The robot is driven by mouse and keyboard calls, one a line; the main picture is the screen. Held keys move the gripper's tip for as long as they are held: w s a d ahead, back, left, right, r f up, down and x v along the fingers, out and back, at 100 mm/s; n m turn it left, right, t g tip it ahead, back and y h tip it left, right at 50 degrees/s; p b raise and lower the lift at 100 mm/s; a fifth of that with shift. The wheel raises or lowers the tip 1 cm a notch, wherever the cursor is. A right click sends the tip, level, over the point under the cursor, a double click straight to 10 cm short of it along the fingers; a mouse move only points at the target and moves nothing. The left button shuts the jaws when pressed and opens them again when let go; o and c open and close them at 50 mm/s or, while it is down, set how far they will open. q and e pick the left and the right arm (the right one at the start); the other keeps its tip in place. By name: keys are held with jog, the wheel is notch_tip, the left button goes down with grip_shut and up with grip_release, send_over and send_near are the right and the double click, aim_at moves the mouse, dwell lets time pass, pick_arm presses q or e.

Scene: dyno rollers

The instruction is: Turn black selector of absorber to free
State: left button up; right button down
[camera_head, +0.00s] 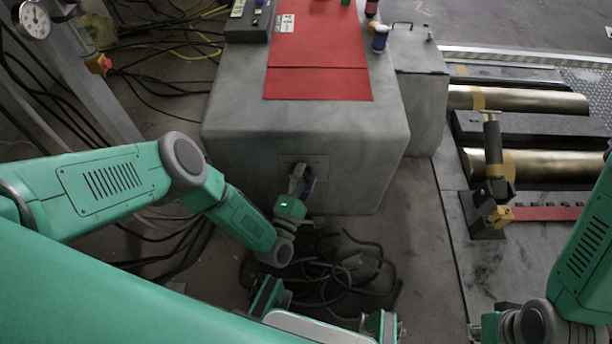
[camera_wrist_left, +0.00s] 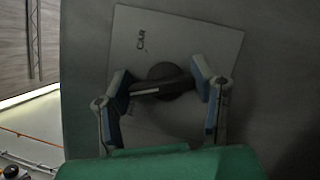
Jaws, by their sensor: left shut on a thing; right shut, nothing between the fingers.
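The absorber (camera_head: 240,130) is a large grey block in the head view, with a plate on its front face. The black selector (camera_wrist_left: 165,82) is a round knob with a bar grip and a pale mark, on a light plate (camera_wrist_left: 205,35) in the left wrist view. My left gripper (camera_wrist_left: 160,88) is shut on the selector's bar, one finger at each end. It also shows at the block's front face in the head view (camera_head: 302,180), where it mostly hides the selector.
A red mat (camera_head: 320,60) lies on the block, with small bottles (camera_head: 380,38) beside it. Black cables (camera_head: 330,275) lie on the floor below. Brass rollers (camera_head: 530,102) and a black lever stand (camera_head: 490,190) are at the right.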

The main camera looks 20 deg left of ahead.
aim_at(307, 144)
pick_arm(q)
jog(key=shift+s+a+f+n+t+y, duration=0.15)
jog(key=shift+n+t+y, duration=0.25)
jog(key=shift+n, duration=0.85)
jog(key=shift+s+a+f+n+t+y, duration=0.15)
jog(key=shift+n+y, duration=0.35)
jog(key=shift+n, duration=0.75)
jog(key=shift+w, duration=0.1)
jog(key=o, duration=1.2)
jog(key=shift+d, duration=0.1)
jog(key=shift+c, duration=0.2)
jog(key=shift+w, duration=0.1)
jog(key=shift+r, duration=0.2)
jog(key=shift+w+r, duration=0.1)
jog(key=shift+r, duration=0.4)
notch_tip(307, 144, up, 9)
jog(key=shift+f, duration=0.15)
